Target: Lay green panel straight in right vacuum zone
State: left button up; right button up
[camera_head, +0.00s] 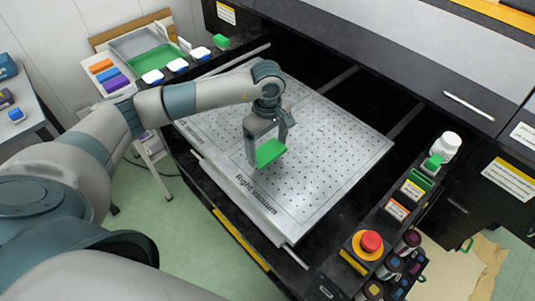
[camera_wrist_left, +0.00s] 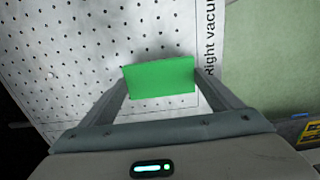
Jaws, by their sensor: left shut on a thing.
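My left gripper (camera_head: 268,146) is shut on a small flat green panel (camera_head: 269,152). It holds the panel over the perforated metal plate marked "Right Vacuum" (camera_head: 340,150), near the plate's labelled edge. In the left wrist view the green panel (camera_wrist_left: 160,78) sits between the two fingers, its long side spanning from one finger to the other. The dotted plate (camera_wrist_left: 80,50) lies beneath, with the label (camera_wrist_left: 210,40) to the right. I cannot tell whether the panel touches the plate. My right gripper is not in view.
A side rack at lower right carries a red emergency button (camera_head: 371,241), a white bottle (camera_head: 450,142) and green pieces (camera_head: 421,178). Trays with a green sheet (camera_head: 153,60) and coloured blocks (camera_head: 112,78) stand at upper left. The plate around the panel is clear.

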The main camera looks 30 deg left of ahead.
aim_at(267, 152)
pick_arm(q)
jog(key=shift+f+p, duration=0.2)
jog(key=shift+p, duration=0.1)
notch_tip(267, 152, down, 3)
jog(key=shift+r+p, duration=0.1)
jog(key=shift+p, duration=0.8)
jog(key=shift+f, duration=0.3)
jog(key=shift+f, duration=0.25)
jog(key=o, duration=0.9)
jog(key=shift+o, duration=0.2)
jog(key=shift+r, duration=0.15)
